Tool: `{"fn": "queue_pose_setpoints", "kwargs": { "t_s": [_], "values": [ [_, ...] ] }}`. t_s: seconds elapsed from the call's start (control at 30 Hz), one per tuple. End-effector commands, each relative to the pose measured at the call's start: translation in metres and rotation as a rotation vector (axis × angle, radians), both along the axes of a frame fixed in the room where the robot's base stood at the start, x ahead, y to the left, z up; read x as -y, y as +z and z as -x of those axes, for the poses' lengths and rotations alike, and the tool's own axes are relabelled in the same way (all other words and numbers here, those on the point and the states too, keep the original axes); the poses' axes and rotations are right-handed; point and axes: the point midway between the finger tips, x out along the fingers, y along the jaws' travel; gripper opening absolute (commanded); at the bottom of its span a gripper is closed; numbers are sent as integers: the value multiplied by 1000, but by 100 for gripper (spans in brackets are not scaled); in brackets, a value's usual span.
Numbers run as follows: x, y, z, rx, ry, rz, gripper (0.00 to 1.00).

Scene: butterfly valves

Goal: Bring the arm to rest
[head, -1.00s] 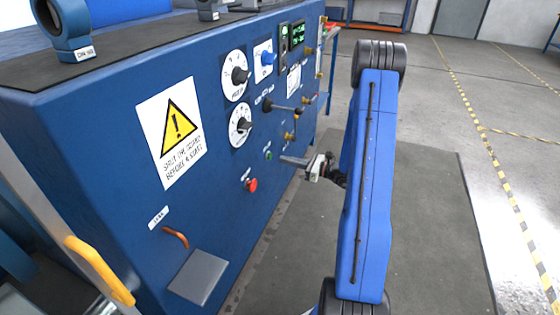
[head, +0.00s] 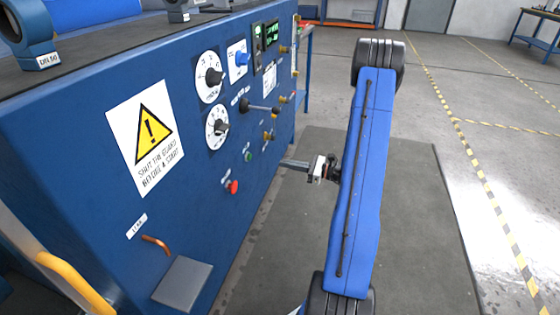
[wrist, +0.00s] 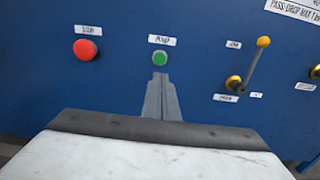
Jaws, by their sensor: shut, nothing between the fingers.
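My gripper (head: 283,163) is shut and empty, its grey fingers pointing left at the blue panel in the head view. The blue upper arm stands upright to the right of it. In the wrist view the closed fingers (wrist: 160,80) point at the panel just below a green button (wrist: 160,58). In the head view a gap shows between the fingertips and the green button (head: 248,157), so they look apart. A red button (wrist: 85,49) is to the left in the wrist view.
The blue test bench (head: 130,240) fills the left, with dials, a lever (head: 262,107), brass fittings and a warning sign (head: 146,136). A yellow handle (head: 75,282) is at lower left. A dark mat (head: 420,230) and open floor lie to the right.

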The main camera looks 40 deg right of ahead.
Motion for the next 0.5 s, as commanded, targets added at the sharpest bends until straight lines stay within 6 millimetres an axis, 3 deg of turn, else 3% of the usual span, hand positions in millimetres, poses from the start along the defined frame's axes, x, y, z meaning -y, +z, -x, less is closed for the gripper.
{"fn": "queue_pose_setpoints", "kwargs": {
  "t_s": [0.3, 0.37, 0.5],
  "values": [
    [-5, 4, 0, 2, 13, 9, 0],
    [-13, 10, 0, 6, 37, 26, 0],
    [-49, 33, 4, 17, 141, 104, 0]
  ]
}}
